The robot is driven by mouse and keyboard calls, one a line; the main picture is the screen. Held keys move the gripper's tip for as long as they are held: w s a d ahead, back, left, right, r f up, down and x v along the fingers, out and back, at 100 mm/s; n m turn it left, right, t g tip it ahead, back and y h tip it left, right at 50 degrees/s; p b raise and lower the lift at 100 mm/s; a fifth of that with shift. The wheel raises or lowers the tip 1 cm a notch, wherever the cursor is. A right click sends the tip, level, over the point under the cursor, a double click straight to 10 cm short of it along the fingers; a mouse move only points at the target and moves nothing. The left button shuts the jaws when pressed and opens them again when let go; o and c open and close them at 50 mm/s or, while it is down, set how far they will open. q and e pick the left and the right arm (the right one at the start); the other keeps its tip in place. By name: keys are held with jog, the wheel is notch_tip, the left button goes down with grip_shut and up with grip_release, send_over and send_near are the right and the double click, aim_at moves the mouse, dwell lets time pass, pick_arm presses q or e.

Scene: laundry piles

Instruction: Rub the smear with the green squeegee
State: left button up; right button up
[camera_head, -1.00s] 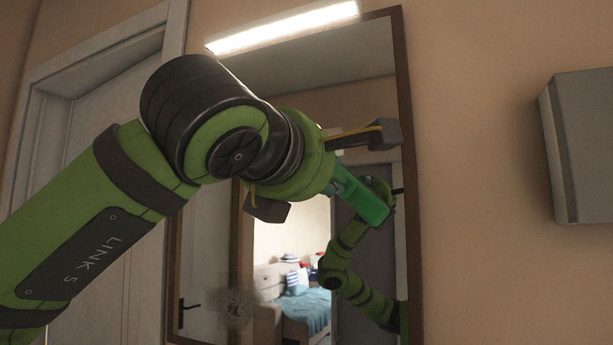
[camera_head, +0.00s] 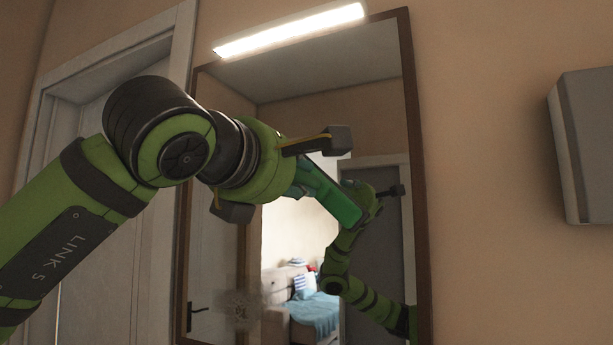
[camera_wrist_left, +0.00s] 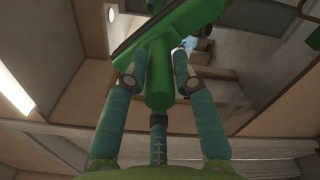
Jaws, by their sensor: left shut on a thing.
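The green squeegee (camera_head: 337,203) is held out in front of the mirror (camera_head: 419,200). My left gripper (camera_head: 305,178) is shut on its handle. In the left wrist view the fingers of my left gripper (camera_wrist_left: 158,88) close around the round green handle, and the wide squeegee head (camera_wrist_left: 172,22) with its dark edge lies beyond them. The smear (camera_head: 239,306) is a faint greyish, speckled patch low on the left part of the mirror. The squeegee is above and to the right of it, apart from it. My right gripper is not in view.
A lit lamp (camera_head: 290,30) sits above the mirror. A grey box (camera_head: 588,145) is on the wall at right, and a white door (camera_head: 95,225) is at left. The mirror reflects my green arm and a sofa with a blue blanket.

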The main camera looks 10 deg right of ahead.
pick_arm(q)
jog(key=w+a, duration=0.3)
jog(key=a, duration=0.2)
jog(key=shift+w+p, duration=0.25)
jog(key=shift+p, duration=0.1)
jog(key=shift+s+a, duration=0.1)
jog(key=shift+b+v, duration=1.6)
jog(key=shift+v, duration=1.25)
jog(key=b+v, duration=0.1)
jog(key=v, duration=0.2)
jog(key=shift+s, duration=0.1)
